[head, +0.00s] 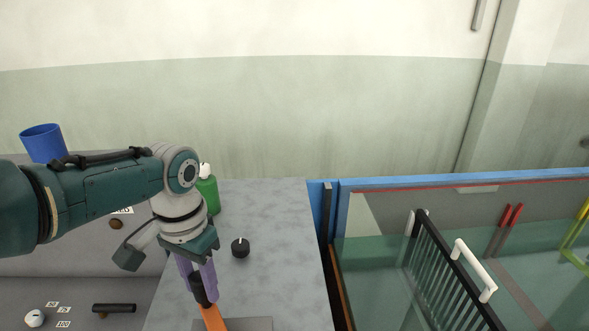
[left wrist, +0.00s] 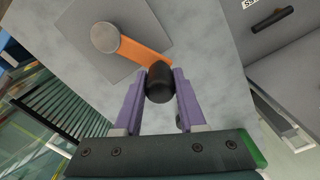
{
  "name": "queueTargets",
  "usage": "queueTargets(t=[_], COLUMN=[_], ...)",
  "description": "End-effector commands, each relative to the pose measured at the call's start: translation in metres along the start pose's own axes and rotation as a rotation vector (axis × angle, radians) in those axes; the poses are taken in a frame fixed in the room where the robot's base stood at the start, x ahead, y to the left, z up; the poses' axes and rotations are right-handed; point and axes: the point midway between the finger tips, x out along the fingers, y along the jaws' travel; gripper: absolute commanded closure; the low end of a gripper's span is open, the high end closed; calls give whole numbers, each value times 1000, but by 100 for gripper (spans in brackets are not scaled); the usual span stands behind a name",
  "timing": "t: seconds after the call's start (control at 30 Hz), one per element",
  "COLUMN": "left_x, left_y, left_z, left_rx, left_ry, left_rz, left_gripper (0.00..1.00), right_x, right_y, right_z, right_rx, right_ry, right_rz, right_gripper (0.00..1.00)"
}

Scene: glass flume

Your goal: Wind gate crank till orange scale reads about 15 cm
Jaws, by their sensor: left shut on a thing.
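The gate crank has an orange arm (left wrist: 143,52), a round grey hub (left wrist: 104,37) and a black handle knob (left wrist: 159,82). In the head view its orange arm (head: 212,317) shows at the bottom edge, below the gripper. My left gripper (head: 203,284) is shut on the black knob, its purple fingers on either side of it, as the left wrist view also shows (left wrist: 160,85). The hub is outside the head view. I cannot make out the orange scale in either view. My right gripper is not in view.
A black dial (head: 240,248) and a green bottle (head: 207,194) stand on the grey bench top (head: 280,215). The glass flume (head: 375,270) is at the right, with a black slatted rack (head: 440,265) and a white handle (head: 474,270). A blue cup (head: 43,143) is at far left.

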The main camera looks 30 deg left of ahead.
Motion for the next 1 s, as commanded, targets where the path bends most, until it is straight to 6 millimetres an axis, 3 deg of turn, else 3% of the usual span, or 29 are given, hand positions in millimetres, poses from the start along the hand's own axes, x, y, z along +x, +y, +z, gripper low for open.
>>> queueTargets(t=[0.6, 0.63, 0.87, 1.0], left_x=[0, 0, 0, 0], left_y=[-2, -2, -2, -2], left_z=[3, 3, 3, 3], left_rx=[-41, -41, -41, -40], left_ry=[0, 0, 0, 0], left_rz=[1, 1, 0, 0], left_gripper=[100, 57, 31, 31], right_x=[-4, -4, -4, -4], right_y=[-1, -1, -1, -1], right_z=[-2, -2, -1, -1], right_rx=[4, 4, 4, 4], right_ry=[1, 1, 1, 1], right_rz=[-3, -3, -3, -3], right_gripper=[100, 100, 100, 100])
